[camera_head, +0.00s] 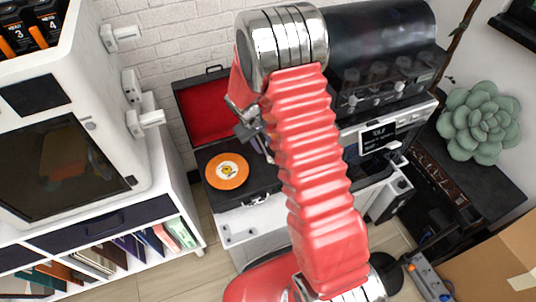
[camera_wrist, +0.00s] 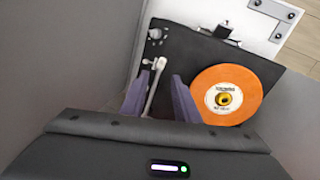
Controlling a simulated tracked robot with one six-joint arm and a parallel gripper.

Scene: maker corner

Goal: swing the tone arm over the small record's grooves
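The small orange record (camera_wrist: 226,95) with a white label lies flat on the black record player (camera_wrist: 185,45). The same record (camera_head: 227,171) shows in the head view, in front of the open red-lined lid (camera_head: 205,112). The pale tone arm (camera_wrist: 155,85) runs lengthwise beside the record, left of it and apart from the grooves in the wrist view. My gripper (camera_wrist: 159,98) is open. Its two purple fingers stand on either side of the tone arm, with gaps showing. The tone arm's lower end is hidden behind my gripper body. In the head view my red arm hides the tone arm.
A white cabinet with books (camera_head: 120,235) and a white machine (camera_head: 70,110) stand left. A black-and-silver machine (camera_head: 385,70) stands behind my arm. A succulent (camera_head: 480,122) and a cardboard box (camera_head: 495,255) are at the right. A brick wall is behind the player.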

